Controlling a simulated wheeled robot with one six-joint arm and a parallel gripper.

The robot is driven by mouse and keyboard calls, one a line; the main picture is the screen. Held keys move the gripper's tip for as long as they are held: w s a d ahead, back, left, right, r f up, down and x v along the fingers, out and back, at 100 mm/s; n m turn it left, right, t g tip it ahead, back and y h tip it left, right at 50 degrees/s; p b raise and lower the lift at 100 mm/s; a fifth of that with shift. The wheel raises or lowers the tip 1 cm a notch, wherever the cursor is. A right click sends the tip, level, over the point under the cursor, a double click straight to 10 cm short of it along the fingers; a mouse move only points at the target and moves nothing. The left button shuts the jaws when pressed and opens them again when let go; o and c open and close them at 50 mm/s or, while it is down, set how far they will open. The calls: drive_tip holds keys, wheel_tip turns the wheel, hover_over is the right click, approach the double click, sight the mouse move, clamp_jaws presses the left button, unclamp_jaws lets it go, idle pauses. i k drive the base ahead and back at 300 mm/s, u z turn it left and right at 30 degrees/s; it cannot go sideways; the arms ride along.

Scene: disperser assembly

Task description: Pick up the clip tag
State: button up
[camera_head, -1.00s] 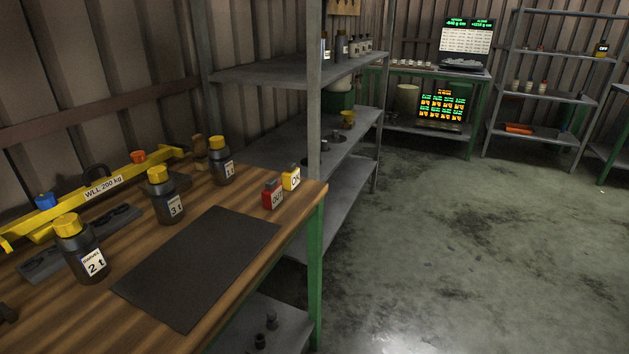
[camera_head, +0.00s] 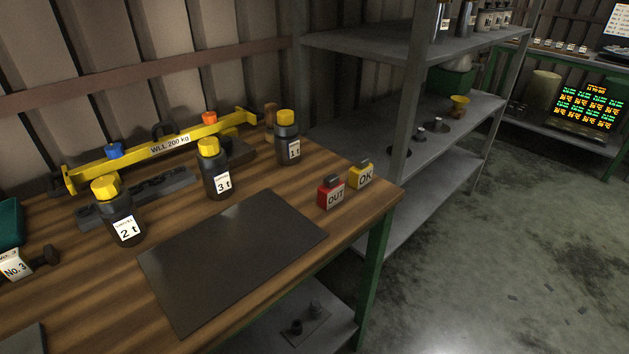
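Two small block-shaped tags with dark clips on top stand near the right end of the wooden workbench (camera_head: 75,290). One is a red tag marked OUT (camera_head: 331,195). The other is a yellow tag marked OK (camera_head: 361,177), just behind and right of the red one. I cannot tell from the frame which is the clip tag. My gripper is not in view.
Dark bottles labelled 2 t (camera_head: 124,226), 3 t (camera_head: 217,178) and 1 t (camera_head: 288,143) stand behind a black mat (camera_head: 235,258). A yellow WLL 200 kg beam (camera_head: 165,147) lies behind them. Grey shelving (camera_head: 350,41) stands right; open floor (camera_head: 500,270) lies front right.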

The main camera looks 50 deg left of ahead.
sight(332, 193)
drive_tip(key=u, duration=0.85)
drive_tip(key=i, duration=0.8)
drive_tip(key=u, duration=0.9)
